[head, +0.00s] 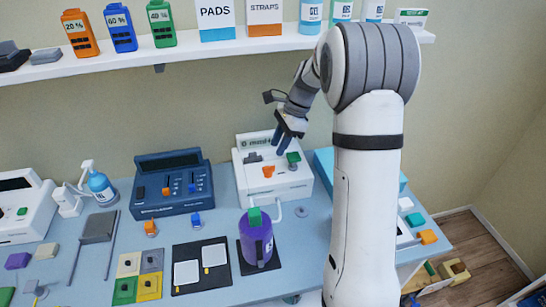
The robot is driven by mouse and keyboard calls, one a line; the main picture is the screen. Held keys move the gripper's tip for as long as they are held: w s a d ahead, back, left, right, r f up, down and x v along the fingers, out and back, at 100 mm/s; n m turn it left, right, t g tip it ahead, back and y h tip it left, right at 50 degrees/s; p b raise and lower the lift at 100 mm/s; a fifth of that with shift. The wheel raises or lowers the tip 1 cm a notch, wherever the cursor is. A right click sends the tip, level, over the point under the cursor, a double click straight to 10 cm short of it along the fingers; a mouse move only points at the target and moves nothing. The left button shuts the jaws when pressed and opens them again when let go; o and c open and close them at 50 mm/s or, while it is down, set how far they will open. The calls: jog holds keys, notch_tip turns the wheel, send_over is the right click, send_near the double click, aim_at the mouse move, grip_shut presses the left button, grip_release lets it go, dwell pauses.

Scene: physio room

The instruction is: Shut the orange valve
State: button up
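Several orange parts could be the orange valve. One small orange piece (268,171) sits on the front of the white device (302,186) at the back of the table. Another orange piece (150,228) stands at the front of the dark blue console (160,208), left of a similar blue piece (195,220). I cannot tell which is the valve, nor how far it is turned. My gripper (280,146) points down above the white device, a little above and right of its orange piece. Its dark fingers are small in view, and I see nothing held; their opening is unclear.
A green piece (293,158) on the white device is close to my gripper. A purple jug (257,238) stands on a dark mat in front. A shelf (200,57) with bottles and boxes runs behind and above. My arm hides part of the table's right side.

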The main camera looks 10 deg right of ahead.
aim_at(270, 166)
jog(key=p+x, duration=0.1)
jog(key=x, duration=0.7)
jog(key=shift+w, duration=0.2)
